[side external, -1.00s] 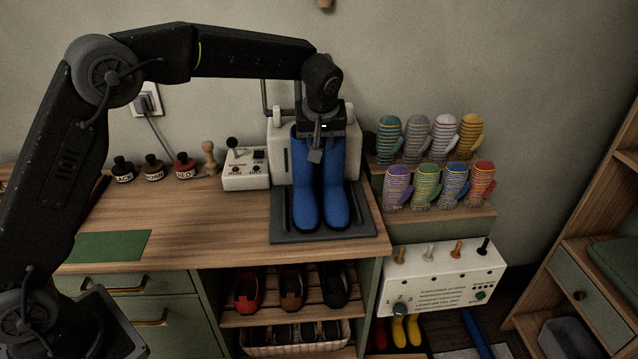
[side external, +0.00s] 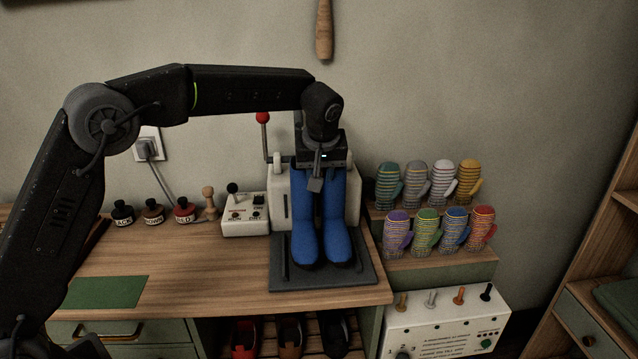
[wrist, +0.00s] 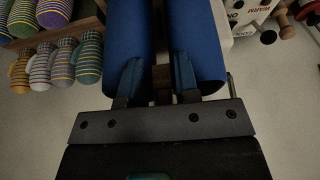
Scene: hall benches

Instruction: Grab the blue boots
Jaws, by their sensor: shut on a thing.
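The blue boots (side external: 321,222) stand upright side by side, toes to the front, over the dark grey tray (side external: 325,277). My gripper (side external: 316,178) is shut on them at their tops, from above. A narrow dark gap shows under the toes, so the boots seem to hang just above the tray. In the wrist view, the two boot shafts (wrist: 197,45) lie on either side of my gripper's fingers (wrist: 159,80), with a small brown piece between the fingers. The exact contact with the boots is partly hidden.
A white machine (side external: 280,206) with a red-knobbed lever (side external: 262,118) stands close behind the boots. A switch box (side external: 244,215) and several small bottles (side external: 153,210) are to the left. Several striped mittens (side external: 426,229) stand on steps to the right.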

